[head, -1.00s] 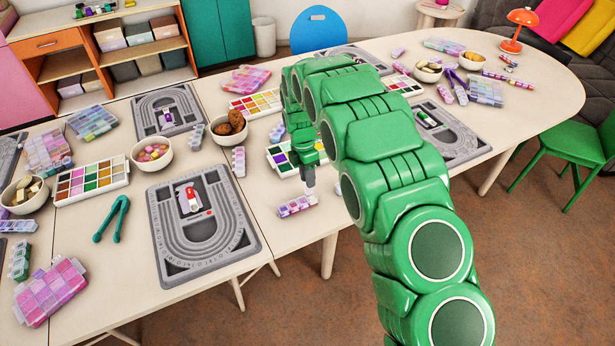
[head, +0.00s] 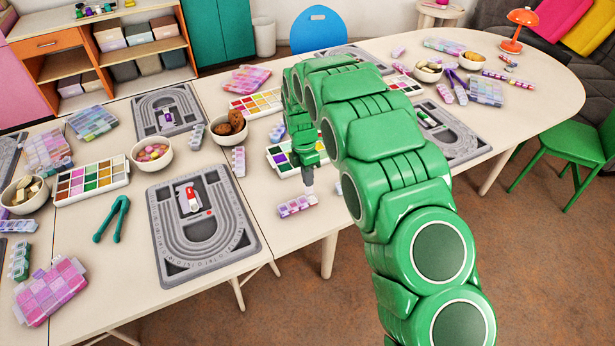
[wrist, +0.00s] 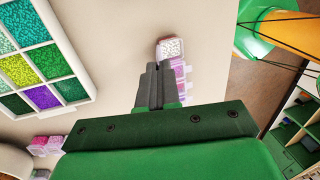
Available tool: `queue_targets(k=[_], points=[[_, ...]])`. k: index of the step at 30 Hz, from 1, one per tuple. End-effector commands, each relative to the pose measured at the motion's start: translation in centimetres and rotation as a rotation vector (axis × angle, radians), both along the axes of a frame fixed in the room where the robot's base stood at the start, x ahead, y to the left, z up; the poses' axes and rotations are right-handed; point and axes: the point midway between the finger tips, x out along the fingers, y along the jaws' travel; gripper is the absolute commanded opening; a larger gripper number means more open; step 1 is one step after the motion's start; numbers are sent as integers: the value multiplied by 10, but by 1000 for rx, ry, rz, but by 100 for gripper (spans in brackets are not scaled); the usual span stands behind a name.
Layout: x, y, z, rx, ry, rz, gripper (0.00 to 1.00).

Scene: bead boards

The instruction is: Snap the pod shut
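A pink-purple bead pod (head: 297,206), a short row of small compartments, lies near the front edge of the table. In the wrist view the pod (wrist: 171,49) is partly hidden behind my fingers; its far end shows pale beads, and small translucent flaps show along its right side. I cannot tell exactly how far each lid is closed. My gripper (head: 309,192) points down at the pod's right end. In the wrist view my gripper (wrist: 158,68) has its fingers together, with nothing visible between them. Whether the fingertips touch the pod is unclear.
A paint-like bead tray (head: 283,162) lies just behind my gripper. A grey bead board (head: 242,240) is to the left, with another pod (head: 239,161) above it. The table's front edge is close to the pod.

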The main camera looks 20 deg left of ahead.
Motion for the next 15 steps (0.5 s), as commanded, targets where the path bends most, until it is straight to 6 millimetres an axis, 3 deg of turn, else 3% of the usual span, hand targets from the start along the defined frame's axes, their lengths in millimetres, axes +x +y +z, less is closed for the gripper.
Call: queue_targets(k=[15], points=[[-11, -10, 1, 135, -135, -1, 0]])
